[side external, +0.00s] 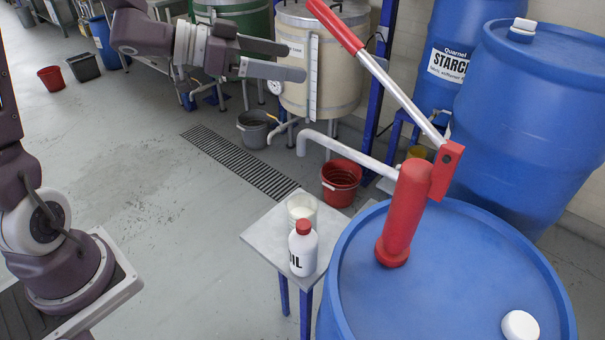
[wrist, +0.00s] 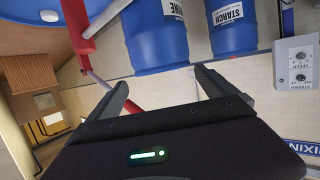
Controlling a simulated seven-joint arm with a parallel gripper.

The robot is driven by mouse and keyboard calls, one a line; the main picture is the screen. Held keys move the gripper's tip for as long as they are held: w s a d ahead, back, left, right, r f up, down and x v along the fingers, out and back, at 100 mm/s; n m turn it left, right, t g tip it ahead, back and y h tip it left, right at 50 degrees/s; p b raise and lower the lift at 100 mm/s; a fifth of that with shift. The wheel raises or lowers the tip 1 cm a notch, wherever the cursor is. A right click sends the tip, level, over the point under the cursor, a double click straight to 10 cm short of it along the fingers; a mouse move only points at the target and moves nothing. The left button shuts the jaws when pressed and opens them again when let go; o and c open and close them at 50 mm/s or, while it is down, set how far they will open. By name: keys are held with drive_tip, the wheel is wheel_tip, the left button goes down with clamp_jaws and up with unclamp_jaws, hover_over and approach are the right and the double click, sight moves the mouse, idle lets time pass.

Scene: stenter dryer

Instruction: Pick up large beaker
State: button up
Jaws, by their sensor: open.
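The large beaker (side external: 301,207) is a clear cup with whitish contents. It stands upright on a small light-topped table (side external: 268,236) in the side external view, partly hidden by a white bottle with a red cap, marked OIL (side external: 303,250). My gripper (side external: 298,61) is at the upper middle of that view, open and empty, its two fingers pointing right. It is well above and apart from the beaker. In the wrist view the open fingers (wrist: 162,90) show nothing between them but the background. The beaker cannot be made out there.
A blue drum (side external: 455,280) with a red hand pump (side external: 404,215) stands right of the table. The pump's grey spout (side external: 345,148) reaches left behind the beaker, and its lever (side external: 380,75) slants above. A red bucket (side external: 341,183) sits behind. The floor left of the table is clear.

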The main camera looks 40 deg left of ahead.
approach(313, 211)
drive_tip(key=shift+w+d+r, duration=0.3)
drive_tip(key=shift+d+r, duration=0.05)
drive_tip(key=shift+d, duration=0.25)
drive_tip(key=shift+w+d+r, duration=0.3)
drive_tip(key=shift+d+r, duration=0.05)
drive_tip(key=shift+d, duration=0.25)
drive_tip(key=x, duration=0.7)
drive_tip(key=shift+f, duration=0.45)
drive_tip(key=shift+r, duration=0.1)
drive_tip(key=c, duration=2)
